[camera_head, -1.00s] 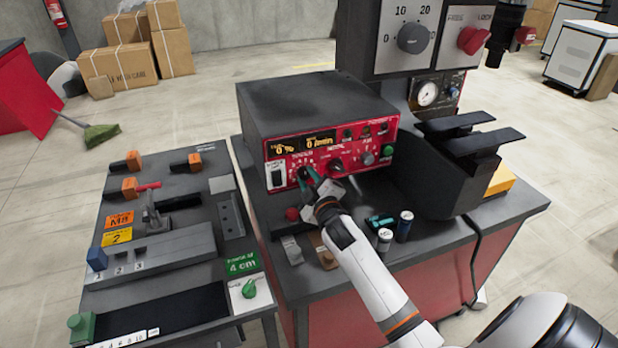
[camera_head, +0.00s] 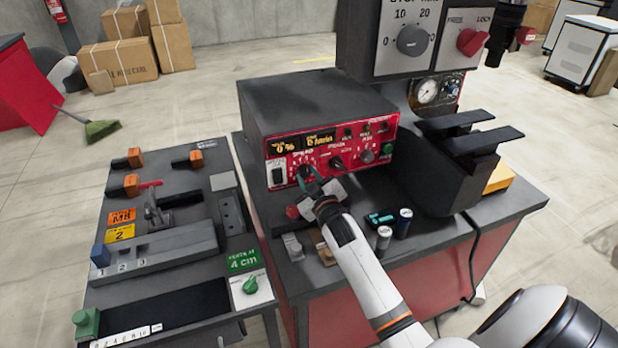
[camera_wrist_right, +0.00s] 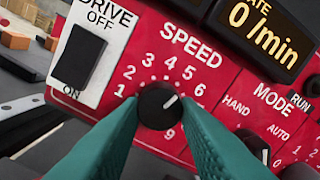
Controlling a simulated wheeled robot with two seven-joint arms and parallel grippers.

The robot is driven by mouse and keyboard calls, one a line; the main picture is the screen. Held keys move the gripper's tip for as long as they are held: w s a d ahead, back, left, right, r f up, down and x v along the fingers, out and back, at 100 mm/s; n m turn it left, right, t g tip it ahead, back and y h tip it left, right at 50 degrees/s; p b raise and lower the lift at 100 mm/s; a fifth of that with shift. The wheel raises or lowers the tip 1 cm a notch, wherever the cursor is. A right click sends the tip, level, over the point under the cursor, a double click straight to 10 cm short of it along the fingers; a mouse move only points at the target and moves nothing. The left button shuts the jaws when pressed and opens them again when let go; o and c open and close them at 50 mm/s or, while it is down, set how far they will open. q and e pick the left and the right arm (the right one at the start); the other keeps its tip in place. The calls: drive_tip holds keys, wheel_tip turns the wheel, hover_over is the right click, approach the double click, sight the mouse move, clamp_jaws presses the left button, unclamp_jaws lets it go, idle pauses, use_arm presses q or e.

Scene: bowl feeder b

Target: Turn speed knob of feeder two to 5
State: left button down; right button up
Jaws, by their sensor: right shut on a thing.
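The speed knob (camera_wrist_right: 158,107) is a round black dial on a red panel (camera_wrist_right: 225,85), in the middle of the right wrist view. Its white pointer line aims up and right, between the printed 5 and 6 as far as I can tell. My right gripper (camera_head: 309,181) is at the left part of the red feeder panel (camera_head: 350,155). Its teal fingers stand on both sides of the knob and are shut on it. They hide parts of the dial's lower numbers. My left gripper is not in view.
A drive switch (camera_wrist_right: 82,55) sits left of the knob, and a mode knob (camera_wrist_right: 252,143) sits to its right. A display (camera_wrist_right: 262,30) above reads 0/min. Small canisters (camera_head: 403,223) stand below the panel. A side table (camera_head: 180,270) with clamps and fixtures stands left.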

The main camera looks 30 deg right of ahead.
drive_tip(key=o, duration=1)
drive_tip(key=b+v, duration=0.2)
drive_tip(key=v, duration=1)
drive_tip(key=shift+f, duration=0.1)
